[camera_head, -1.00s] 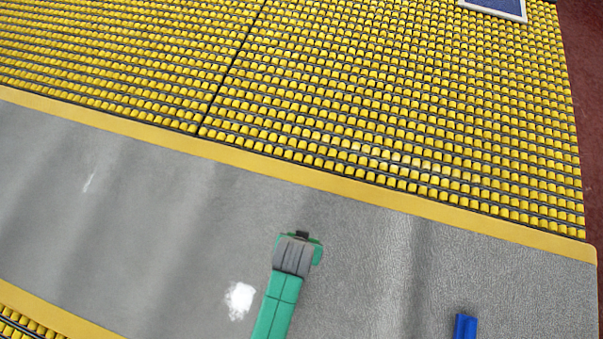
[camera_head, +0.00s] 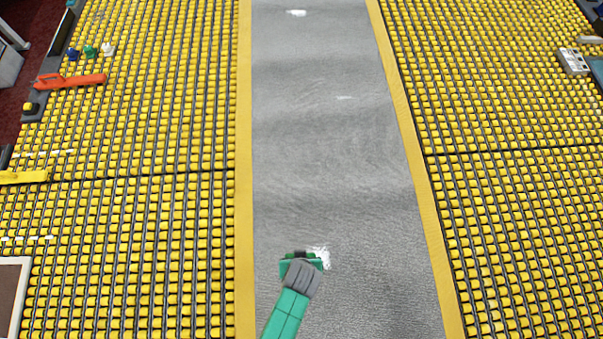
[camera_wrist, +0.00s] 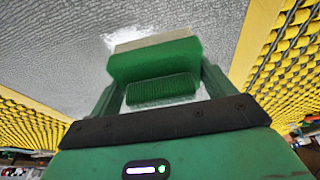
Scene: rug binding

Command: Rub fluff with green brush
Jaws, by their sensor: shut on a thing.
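My gripper (camera_head: 300,266) is at the lower middle of the head view, over the grey rug strip (camera_head: 330,180). It is shut on the green brush (camera_wrist: 155,60), a green block with a pale edge along its far side in the wrist view. Only a little of the brush shows in the head view. A white patch of fluff (camera_head: 321,255) lies on the rug right beside the brush's far right side, partly hidden by it. I cannot tell whether the brush touches the rug. Smaller white patches lie further up the strip, one at the far end (camera_head: 297,13) and a faint one midway (camera_head: 344,97).
Yellow bands edge the rug, with yellow-studded flooring (camera_head: 150,240) on both sides. An orange-red tool (camera_head: 70,81), a yellow tool (camera_head: 24,177) and small pegs (camera_head: 90,51) lie at left. A white-and-grey item (camera_head: 573,62) lies at right. The strip ahead is open.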

